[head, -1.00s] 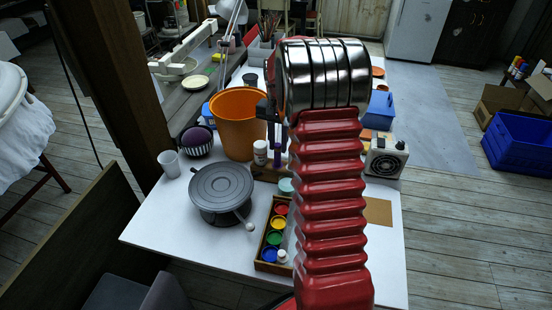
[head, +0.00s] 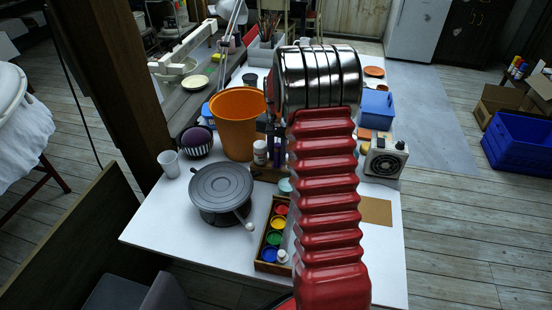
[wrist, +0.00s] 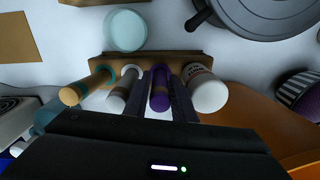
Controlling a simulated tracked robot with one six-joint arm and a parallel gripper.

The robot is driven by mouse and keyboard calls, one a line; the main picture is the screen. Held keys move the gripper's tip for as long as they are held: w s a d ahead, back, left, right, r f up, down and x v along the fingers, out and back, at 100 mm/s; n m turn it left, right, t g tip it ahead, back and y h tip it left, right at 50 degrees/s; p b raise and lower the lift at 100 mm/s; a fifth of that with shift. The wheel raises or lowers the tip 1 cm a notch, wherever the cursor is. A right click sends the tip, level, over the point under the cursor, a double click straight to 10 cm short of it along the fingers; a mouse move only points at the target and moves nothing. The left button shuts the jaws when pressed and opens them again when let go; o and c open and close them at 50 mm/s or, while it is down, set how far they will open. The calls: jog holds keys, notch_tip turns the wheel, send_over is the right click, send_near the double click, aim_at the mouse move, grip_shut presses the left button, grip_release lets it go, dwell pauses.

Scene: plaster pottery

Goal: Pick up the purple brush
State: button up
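The purple brush (wrist: 160,88) stands among other handled tools at a wooden rack (wrist: 185,58) in the wrist view. My gripper (wrist: 161,85) has one dark finger on each side of the brush; its fingers look open around it, and contact is not clear. In the head view my gripper (head: 276,145) is low over the table beside the white bottle. The brush is mostly hidden there by the gripper.
Close beside the brush are a grey-white handle (wrist: 123,88), a tan handle (wrist: 86,86) and a white bottle (wrist: 205,88). An orange bucket (head: 236,125), a turntable (head: 221,188) and a paint tray (head: 266,254) stand nearby.

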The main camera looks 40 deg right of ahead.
dwell(0.4)
grip_shut()
notch_tip(320, 180, up, 10)
jog(key=shift+r, duration=0.1)
dwell(0.6)
dwell(0.5)
